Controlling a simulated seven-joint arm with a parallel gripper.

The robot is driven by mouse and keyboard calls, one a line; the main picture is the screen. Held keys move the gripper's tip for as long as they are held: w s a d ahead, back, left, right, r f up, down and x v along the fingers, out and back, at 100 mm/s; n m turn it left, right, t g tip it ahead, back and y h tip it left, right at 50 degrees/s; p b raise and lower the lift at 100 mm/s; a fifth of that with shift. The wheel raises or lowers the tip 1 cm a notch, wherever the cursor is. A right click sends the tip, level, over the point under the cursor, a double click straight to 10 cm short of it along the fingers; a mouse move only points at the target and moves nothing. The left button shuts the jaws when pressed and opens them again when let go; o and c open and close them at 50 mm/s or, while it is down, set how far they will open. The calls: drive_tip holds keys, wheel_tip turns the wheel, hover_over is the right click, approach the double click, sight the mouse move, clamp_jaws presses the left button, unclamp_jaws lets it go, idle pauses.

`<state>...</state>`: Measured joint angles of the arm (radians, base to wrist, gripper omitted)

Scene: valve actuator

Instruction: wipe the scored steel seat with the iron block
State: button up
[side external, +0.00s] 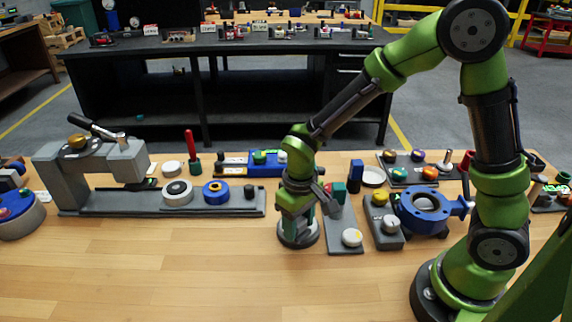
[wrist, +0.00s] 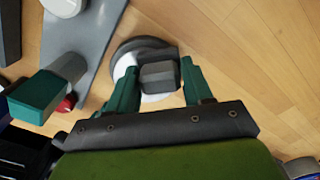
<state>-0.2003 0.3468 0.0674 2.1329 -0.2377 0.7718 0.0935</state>
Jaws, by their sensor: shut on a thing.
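The seat is a round grey disc (side external: 298,238) with a raised rim, on the wooden table below my gripper. It also shows in the wrist view (wrist: 122,50), with a pale inner face. My gripper (side external: 298,212) points down over it. In the wrist view its green fingers (wrist: 158,78) are shut on the dark grey iron block (wrist: 159,76). The block is over the seat and covers part of it. I cannot tell whether the block touches the seat. In the side view the fingers mostly hide the block. The score marks cannot be made out.
A grey plate (side external: 343,218) with a pale knob (side external: 352,237) stands close to the right of the seat. A blue valve body (side external: 424,208) is farther right. A long grey fixture (side external: 120,202) lies to the left. The table front (side external: 200,275) is clear.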

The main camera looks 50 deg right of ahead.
drive_tip(key=shift+w+d, duration=2.35)
drive_tip(key=shift+s+d, duration=0.15)
drive_tip(key=shift+d, duration=0.1)
drive_tip(key=shift+s+a, duration=2.45)
drive_tip(key=shift+a, duration=0.05)
drive_tip(key=shift+w+d, duration=2.35)
drive_tip(key=shift+w, duration=0.05)
drive_tip(key=shift+w+d+r, duration=0.1)
drive_tip(key=shift+r, duration=0.05)
wheel_tip(320, 180, up, 8)
